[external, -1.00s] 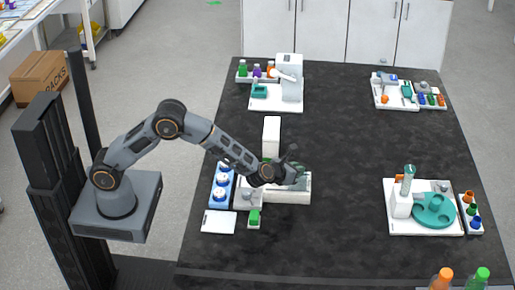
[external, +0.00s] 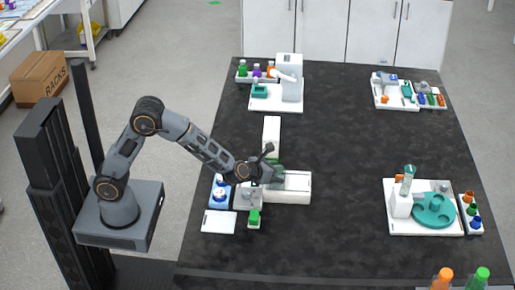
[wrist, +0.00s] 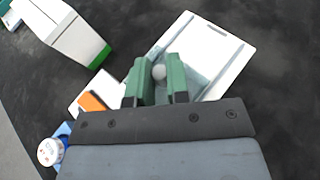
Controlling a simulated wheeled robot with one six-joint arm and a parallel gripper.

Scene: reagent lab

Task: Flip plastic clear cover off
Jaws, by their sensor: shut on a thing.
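The clear cover (wrist: 192,72) shows as a pale see-through area next to the green fingers in the wrist view; its full outline is hard to tell. My gripper (wrist: 160,66) is shut on its small round grey knob (wrist: 159,72), which sits between the two green fingers. A white rectangular box (wrist: 222,58) lies just beyond and to the right of the fingers. In the external view my gripper (external: 274,172) is over the left end of this white box (external: 292,188). The cover cannot be made out there, partly hidden by my wrist.
A tall white block (external: 271,135) stands behind the gripper. The table's middle right is clear.

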